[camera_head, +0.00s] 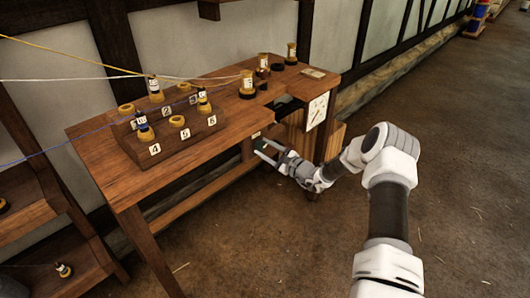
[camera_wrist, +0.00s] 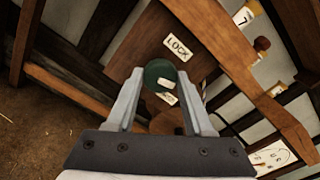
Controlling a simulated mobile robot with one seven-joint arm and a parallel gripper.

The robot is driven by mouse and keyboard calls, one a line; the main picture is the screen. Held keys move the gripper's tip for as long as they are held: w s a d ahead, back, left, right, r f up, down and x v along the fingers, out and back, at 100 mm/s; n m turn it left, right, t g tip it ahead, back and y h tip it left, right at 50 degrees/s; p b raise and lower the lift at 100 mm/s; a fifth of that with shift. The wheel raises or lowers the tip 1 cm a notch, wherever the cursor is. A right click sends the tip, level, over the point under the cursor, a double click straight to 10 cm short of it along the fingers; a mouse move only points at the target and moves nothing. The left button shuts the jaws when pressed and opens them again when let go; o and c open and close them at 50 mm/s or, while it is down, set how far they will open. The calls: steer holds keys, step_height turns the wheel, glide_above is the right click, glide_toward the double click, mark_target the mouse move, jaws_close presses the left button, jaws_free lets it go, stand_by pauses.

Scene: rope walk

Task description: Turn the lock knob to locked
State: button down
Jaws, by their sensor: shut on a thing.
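The lock knob (camera_wrist: 160,76) is a round dark green knob with a pale raised bar, in the wrist view. It sits on a brown wooden panel below a white label (camera_wrist: 178,47) reading LOCK. A second pale label shows partly behind the knob's lower edge; its text is hidden. My gripper (camera_wrist: 162,82) has one finger on each side of the knob and is shut on it. In the head view my gripper (camera_head: 262,145) is at the front of the wooden bench, below its top. The knob is too small there to tell its turn.
The wooden bench (camera_head: 95,155) carries a numbered rack (camera_head: 190,138) with several spools. More spools (camera_head: 247,88) stand at the back right. A white dial plate (camera_head: 317,110) hangs at the bench's right end. Strings cross above the left side.

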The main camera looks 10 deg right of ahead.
steer(key=n+b, duration=0.2)
steer(key=n, duration=0.1)
steer(key=shift+f+n, duration=0.15)
steer(key=shift+n, duration=0.25)
steer(key=n+b, duration=0.2)
steer(key=n, duration=0.1)
steer(key=shift+n+b, duration=0.3)
steer(key=shift+b, duration=0.1)
steer(key=n+b, duration=0.5)
steer(key=shift+r+n+b, duration=0.2)
steer(key=shift+n+b, duration=1)
steer(key=shift+b, duration=0.2)
steer(key=shift+c, duration=1.6)
jaws_free()
steer(key=shift+r, duration=0.1)
steer(key=shift+s+d, duration=0.1)
steer(key=shift+d, duration=0.05)
